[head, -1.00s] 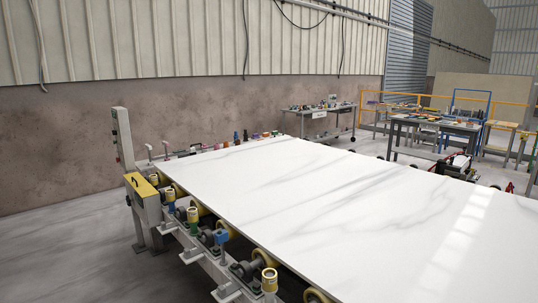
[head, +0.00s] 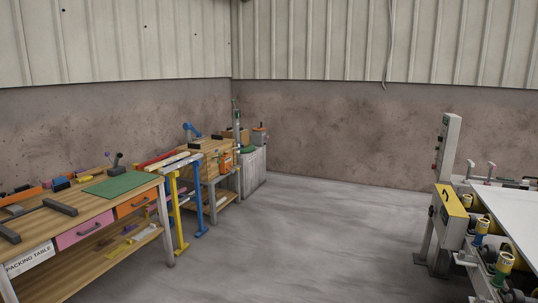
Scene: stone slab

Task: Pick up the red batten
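A long red bar (head: 156,159), which looks like the red batten, lies near the far end of the packing table. It seems to rest across the yellow stand (head: 178,212) and blue stand (head: 197,205), beside pale bars (head: 174,164). It is small in the view, so its exact supports are hard to tell. Neither of my grippers is in view.
The packing table (head: 112,217) stands at the left with a green mat (head: 112,185) and tools on it. A wooden bench (head: 215,150) stands behind the stands. A roller conveyor with a white slab (head: 514,205) is at the right. The floor (head: 310,240) between is clear.

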